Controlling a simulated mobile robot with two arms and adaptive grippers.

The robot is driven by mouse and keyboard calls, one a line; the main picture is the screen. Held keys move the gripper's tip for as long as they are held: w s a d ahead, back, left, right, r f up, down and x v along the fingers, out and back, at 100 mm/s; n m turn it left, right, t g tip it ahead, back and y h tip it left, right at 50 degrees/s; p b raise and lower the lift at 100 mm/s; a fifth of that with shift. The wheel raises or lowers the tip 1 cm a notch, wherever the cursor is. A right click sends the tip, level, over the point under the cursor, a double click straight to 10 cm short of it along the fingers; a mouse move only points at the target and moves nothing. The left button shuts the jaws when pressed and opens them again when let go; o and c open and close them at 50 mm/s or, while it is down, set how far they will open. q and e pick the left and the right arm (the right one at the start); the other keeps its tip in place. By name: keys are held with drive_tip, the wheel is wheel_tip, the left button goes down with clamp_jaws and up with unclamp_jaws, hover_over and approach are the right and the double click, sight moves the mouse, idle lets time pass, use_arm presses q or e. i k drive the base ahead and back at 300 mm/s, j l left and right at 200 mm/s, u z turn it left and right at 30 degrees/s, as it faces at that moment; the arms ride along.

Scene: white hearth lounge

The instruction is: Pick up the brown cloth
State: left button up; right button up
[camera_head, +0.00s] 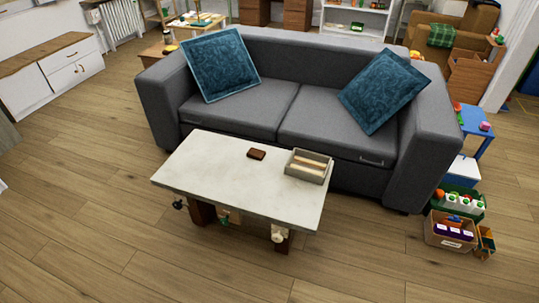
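A small dark brown item (256,154), which looks like a folded cloth, lies flat on the pale coffee table (220,175), near its back edge. It is small in the view, so its folds cannot be made out. Nothing covers it. A grey open box (309,167) with light tan contents stands to its right on the same table, with a gap between them. Neither of my grippers is in view.
A grey sofa (285,105) with two blue cushions stands close behind the table. Small items show below the table's front edge, too small to identify. Boxes of bottles (451,230) stand on the floor at right. The wooden floor (150,250) in front is clear.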

sight(254, 153)
drive_tip(key=i+j+z, duration=0.1)
drive_tip(key=z, duration=0.35)
drive_tip(key=i+j+z, duration=0.1)
drive_tip(key=j+z, duration=0.5)
drive_tip(key=z, duration=0.25)
